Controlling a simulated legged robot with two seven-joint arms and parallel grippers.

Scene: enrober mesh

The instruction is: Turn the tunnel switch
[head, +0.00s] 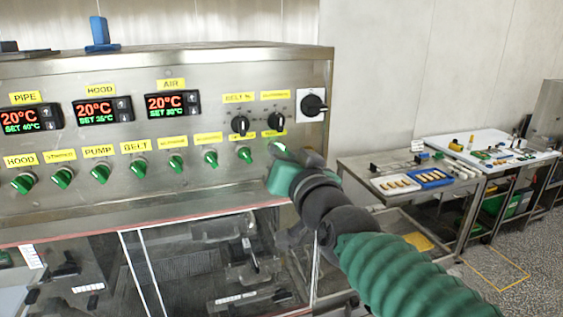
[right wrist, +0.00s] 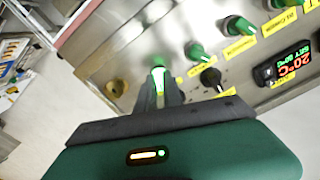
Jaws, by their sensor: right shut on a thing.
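A row of green rotary switches runs along the lower part of the steel control panel (head: 130,190). My right gripper (head: 277,158) is at the right end of this row and largely covers the switch there. In the right wrist view, the fingers of my right gripper (right wrist: 160,88) are closed around a green switch (right wrist: 158,63). Its label is hidden or too small to read, so I cannot confirm it is the tunnel switch. The neighbouring green switch (head: 244,154) is free, just left of the gripper. My left gripper is not in view.
Black knobs (head: 240,124) and a larger black rotary switch (head: 314,105) sit above the gripper. Three red-and-green displays (head: 172,104) are further left. A glass-fronted section lies below the panel. A side table (head: 385,205) with trays stands to the right.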

